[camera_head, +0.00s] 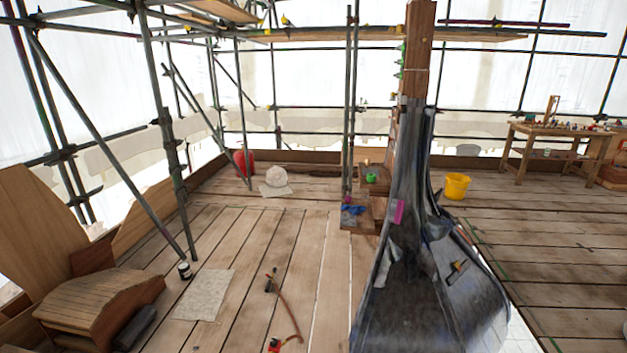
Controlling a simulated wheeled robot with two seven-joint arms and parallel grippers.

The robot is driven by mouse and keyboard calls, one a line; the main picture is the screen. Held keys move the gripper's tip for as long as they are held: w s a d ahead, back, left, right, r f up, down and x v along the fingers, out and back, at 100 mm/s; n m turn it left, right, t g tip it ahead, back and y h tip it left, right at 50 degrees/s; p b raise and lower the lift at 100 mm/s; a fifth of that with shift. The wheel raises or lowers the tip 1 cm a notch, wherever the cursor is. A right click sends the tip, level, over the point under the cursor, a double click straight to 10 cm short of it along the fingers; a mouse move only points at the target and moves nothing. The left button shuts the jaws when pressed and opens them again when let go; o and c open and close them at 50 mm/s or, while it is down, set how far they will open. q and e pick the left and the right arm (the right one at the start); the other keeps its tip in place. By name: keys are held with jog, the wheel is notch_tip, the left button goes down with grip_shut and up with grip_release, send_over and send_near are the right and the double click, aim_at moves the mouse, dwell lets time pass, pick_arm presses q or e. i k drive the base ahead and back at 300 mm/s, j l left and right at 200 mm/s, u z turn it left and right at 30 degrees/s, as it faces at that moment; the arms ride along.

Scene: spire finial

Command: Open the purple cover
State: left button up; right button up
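A small purple-magenta flat piece (398,211) shows against the left side of the dark, lead-clad spire base (430,280). Neither of my grippers is in view.
Scaffold poles (165,120) stand on the left. A yellow bucket (456,186) and a workbench (560,135) are at the right. A grey mat (204,294), a cable (285,310) and a wooden block (100,300) lie on the planks. The mid-left deck is mostly clear.

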aim_at(396, 210)
jog(key=l+u, duration=0.4)
jog(key=l, duration=0.45)
jog(key=l+u, duration=0.4)
jog(key=l, duration=0.4)
jog(key=l+z, duration=0.2)
jog(key=z, duration=0.2)
jog(key=i+l+z, duration=0.15)
jog(key=z, duration=0.25)
jog(key=i+l+z, duration=0.15)
jog(key=z, duration=0.25)
